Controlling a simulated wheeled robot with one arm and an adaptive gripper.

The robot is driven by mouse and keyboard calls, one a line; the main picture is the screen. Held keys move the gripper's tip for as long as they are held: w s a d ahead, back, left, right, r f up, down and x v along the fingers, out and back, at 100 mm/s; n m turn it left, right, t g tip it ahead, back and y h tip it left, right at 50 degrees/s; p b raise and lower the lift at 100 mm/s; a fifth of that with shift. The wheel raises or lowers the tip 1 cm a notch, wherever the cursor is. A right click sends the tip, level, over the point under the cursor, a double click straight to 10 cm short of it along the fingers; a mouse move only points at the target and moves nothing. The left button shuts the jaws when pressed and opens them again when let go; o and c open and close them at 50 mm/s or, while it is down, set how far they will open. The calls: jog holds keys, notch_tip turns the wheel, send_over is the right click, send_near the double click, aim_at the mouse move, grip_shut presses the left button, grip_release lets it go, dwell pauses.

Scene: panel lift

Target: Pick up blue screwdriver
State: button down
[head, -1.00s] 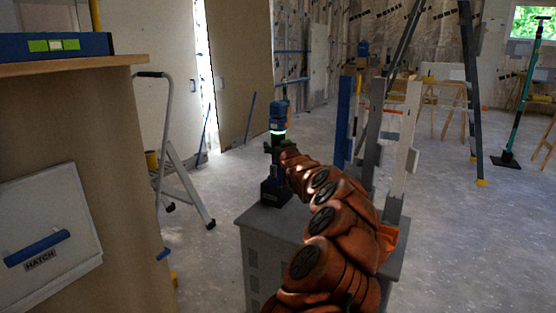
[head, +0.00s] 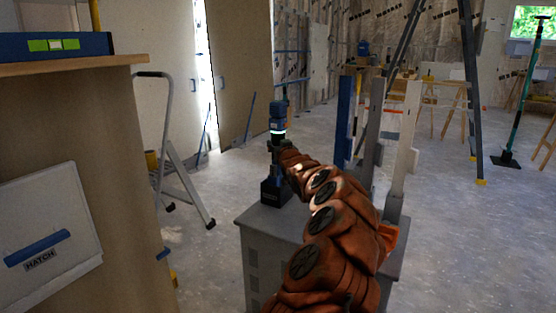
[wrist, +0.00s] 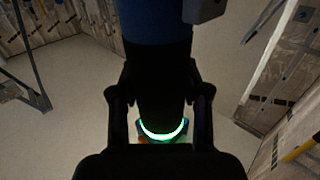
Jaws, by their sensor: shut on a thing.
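The blue screwdriver (head: 277,123) is a power tool with a blue upper body, a pale lit ring and a black base. It stands upright at the back left of a grey cabinet top, its base appearing to rest there. My gripper (head: 275,147) is shut around its dark middle, below the ring. The held part is mostly hidden by my gripper and arm in the head view.
The grey cabinet (head: 262,222) carries upright blue, grey and white posts (head: 405,140) at its right. The floor beyond is mostly open.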

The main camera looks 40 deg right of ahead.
aim_at(280, 118)
dwell(0.4)
notch_tip(280, 118, up, 10)
jog(key=p, duration=0.5)
jog(key=shift+r+p, duration=0.1)
jog(key=shift+p, duration=0.3)
